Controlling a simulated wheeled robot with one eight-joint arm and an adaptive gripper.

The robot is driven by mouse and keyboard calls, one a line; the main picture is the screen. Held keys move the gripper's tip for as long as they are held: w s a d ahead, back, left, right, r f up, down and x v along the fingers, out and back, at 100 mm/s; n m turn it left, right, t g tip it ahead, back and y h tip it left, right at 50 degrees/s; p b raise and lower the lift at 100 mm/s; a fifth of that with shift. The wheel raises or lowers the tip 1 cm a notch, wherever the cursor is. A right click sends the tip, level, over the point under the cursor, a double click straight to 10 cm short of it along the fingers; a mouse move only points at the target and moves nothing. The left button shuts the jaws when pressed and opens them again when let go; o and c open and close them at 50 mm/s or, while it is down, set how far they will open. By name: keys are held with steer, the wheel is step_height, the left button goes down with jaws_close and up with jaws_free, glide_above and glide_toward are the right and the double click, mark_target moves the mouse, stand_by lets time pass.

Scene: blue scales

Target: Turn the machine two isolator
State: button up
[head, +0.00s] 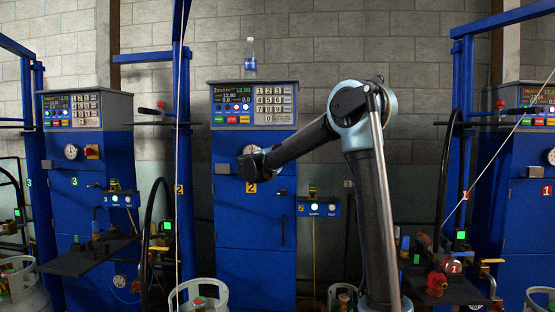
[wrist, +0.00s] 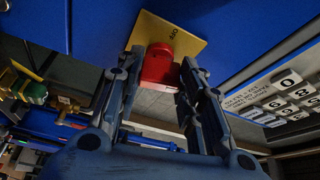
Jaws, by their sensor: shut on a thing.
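The machine two isolator is a red knob (wrist: 157,66) on a yellow plate (wrist: 193,46), fixed to a blue face. My arm hides the isolator there.
A clear bottle (head: 250,58) stands on top of the machine two keypad box (head: 269,104). Machine three's cabinet (head: 95,190) is at left, with its own red isolator (head: 91,152). Machine one's cabinet (head: 530,220) is at right. Gas cylinders (head: 200,295) stand low in front.

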steer(key=shift+d+m+g, duration=0.2)
steer(key=shift+m+g, duration=0.3)
steer(key=shift+m, duration=0.8)
steer(key=o, duration=1.1)
steer(key=shift+f, duration=0.1)
steer(key=shift+c, duration=0.2)
steer(key=shift+a, duration=0.1)
steer(key=v, duration=1.2)
